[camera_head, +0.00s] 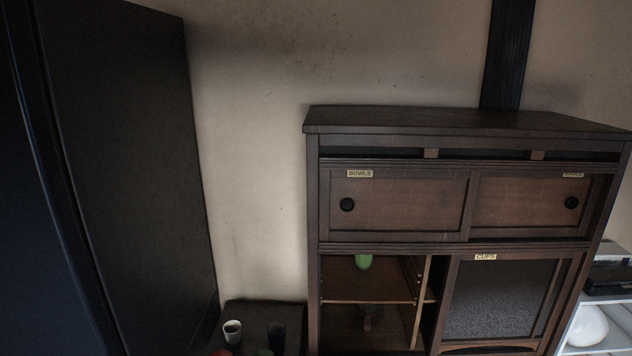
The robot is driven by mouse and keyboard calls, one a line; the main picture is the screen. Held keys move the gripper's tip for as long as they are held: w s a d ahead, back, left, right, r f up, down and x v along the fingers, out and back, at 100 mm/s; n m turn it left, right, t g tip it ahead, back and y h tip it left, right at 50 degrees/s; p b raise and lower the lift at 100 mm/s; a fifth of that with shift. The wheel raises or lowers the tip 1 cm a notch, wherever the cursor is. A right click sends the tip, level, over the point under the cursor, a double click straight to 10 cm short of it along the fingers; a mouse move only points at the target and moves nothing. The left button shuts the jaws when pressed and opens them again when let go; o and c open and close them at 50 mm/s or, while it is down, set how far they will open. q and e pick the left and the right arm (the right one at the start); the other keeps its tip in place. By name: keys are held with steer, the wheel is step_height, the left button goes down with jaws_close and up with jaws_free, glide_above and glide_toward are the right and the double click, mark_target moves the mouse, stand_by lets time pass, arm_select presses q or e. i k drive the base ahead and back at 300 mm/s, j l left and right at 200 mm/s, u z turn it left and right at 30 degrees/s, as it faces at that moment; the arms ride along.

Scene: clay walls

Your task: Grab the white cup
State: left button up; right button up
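A small white cup (232,332) with a dark greenish inside stands upright on a low dark table (243,311) at the bottom, left of the cabinet. A dark cup (276,336) stands to its right on the same table. Neither of my grippers shows in the head view, so nothing is seen touching the white cup.
A dark wooden cabinet (390,229) with labelled sliding doors stands right of the table; a green object (363,261) sits on its open shelf. A tall dark panel (130,150) rises at left. A red item (221,352) is cut off at the bottom edge.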

mark_target(232, 330)
steer(key=i+j+u, duration=0.1)
steer(key=u, duration=0.3)
steer(key=i+u, duration=0.2)
steer(key=u, duration=0.2)
steer(key=i+u, duration=0.2)
steer(key=u, duration=0.2)
steer(key=i+l+u, duration=0.1)
steer(key=u, duration=0.3)
steer(key=i+l, duration=0.35)
steer(key=i, duration=0.1)
